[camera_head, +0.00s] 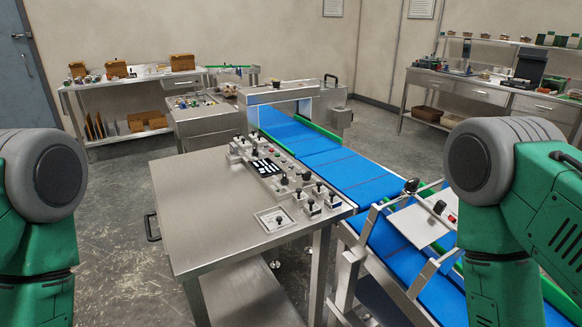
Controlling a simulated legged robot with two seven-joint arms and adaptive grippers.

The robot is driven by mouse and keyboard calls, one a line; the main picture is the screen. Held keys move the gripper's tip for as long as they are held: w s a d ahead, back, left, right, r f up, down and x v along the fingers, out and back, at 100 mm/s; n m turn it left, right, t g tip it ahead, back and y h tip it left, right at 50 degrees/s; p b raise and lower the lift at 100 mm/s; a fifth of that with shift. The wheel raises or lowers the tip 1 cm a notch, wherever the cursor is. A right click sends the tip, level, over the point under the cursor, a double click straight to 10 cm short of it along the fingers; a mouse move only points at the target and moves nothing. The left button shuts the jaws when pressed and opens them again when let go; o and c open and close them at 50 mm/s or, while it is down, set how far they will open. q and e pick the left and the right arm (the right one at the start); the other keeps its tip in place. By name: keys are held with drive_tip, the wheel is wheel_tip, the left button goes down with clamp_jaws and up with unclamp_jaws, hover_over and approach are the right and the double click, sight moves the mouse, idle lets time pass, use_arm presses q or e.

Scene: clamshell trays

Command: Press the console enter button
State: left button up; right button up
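A control console (265,167) runs along the right edge of a steel table (205,190). It has a dark keypad with white keys, several black knobs or joysticks and small buttons. Which of these is the enter button is too small to tell. A square plate with a knob (275,219) sits at the console's near end. My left arm shows at the left edge and my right arm at the right edge. Neither gripper is in view, and both arms are apart from the console.
A blue conveyor belt (325,158) with green side rails runs behind the console. A tilted metal panel with black knobs (418,223) stands at the right. Shelves with goods (135,90) stand by the back wall. The table's left part is bare, with a black handle on its side.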

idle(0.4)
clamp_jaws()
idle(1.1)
